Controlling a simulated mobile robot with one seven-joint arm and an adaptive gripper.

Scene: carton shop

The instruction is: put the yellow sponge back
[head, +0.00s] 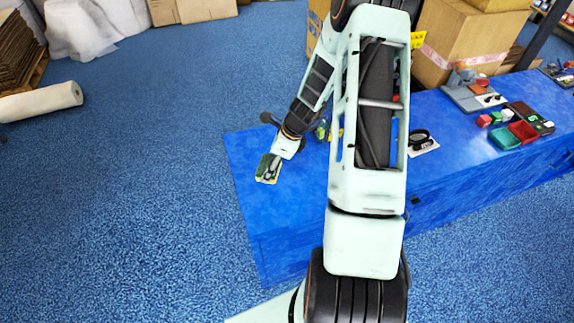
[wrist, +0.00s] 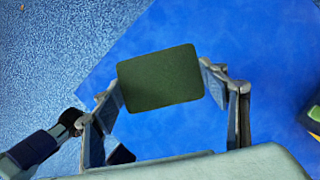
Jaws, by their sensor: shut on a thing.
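The sponge (wrist: 160,78) shows its dark green face in the wrist view, between the two fingers of my gripper (wrist: 158,86). In the head view a yellow edge of the sponge (head: 266,180) shows under my gripper (head: 269,164), near the left end of the blue bench (head: 290,215). My gripper is shut on the sponge by its two short sides. I cannot tell whether the sponge touches the bench top or hangs just above it.
A dark item with green and yellow (wrist: 314,118) is cut off at the right edge of the wrist view. The bench's near left part is clear.

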